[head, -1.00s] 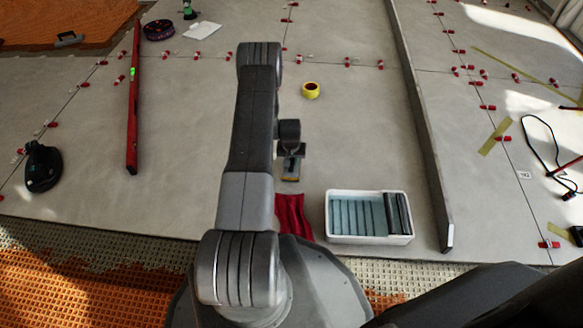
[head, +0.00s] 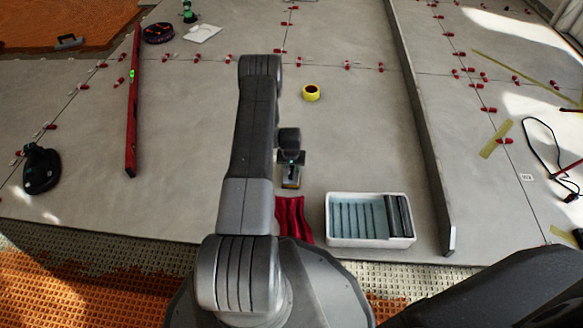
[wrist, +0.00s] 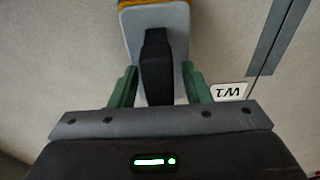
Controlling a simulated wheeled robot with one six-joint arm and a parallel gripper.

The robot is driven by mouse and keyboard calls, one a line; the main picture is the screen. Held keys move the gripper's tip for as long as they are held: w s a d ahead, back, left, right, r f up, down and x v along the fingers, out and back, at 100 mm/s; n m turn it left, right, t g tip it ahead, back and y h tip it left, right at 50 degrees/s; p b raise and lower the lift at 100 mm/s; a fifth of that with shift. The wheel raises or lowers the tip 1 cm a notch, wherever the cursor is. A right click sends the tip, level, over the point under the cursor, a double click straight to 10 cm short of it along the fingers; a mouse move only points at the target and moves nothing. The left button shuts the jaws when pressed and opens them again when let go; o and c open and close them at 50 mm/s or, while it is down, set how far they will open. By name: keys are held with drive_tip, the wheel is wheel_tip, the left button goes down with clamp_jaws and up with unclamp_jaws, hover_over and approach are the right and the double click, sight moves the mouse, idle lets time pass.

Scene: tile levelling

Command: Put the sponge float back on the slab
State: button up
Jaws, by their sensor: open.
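The sponge float (head: 291,183) is at the middle of the near part of the grey slab (head: 350,130), just below my gripper in the head view. In the wrist view the float (wrist: 177,25) shows a grey plate, a black handle and an orange-yellow sponge edge at the top. My gripper (wrist: 160,76) is open, with one green finger on each side of the black handle. I cannot tell if either finger touches it. Whether the float's underside lies flat on the slab is hard to see. In the head view my gripper (head: 290,160) is partly hidden.
A white wash tray (head: 340,240) stands right of the float, a red cloth (head: 291,217) lies just nearer. Yellow tape (head: 311,92) lies beyond. A long straightedge (head: 425,140) runs along the right; a red level (head: 131,120) lies left. A W1 label (wrist: 229,91) is near the gripper.

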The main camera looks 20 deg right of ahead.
drive_tip(key=r+p, duration=0.1)
drive_tip(key=r, duration=0.3)
drive_tip(key=s+r+p, duration=0.1)
drive_tip(key=r+p, duration=0.1)
drive_tip(key=r, duration=0.2)
drive_tip(key=r+p, duration=0.1)
drive_tip(key=r, duration=0.3)
drive_tip(key=shift+s+a+r, duration=0.1)
drive_tip(key=shift+s+a, duration=0.25)
drive_tip(key=shift+a, duration=0.05)
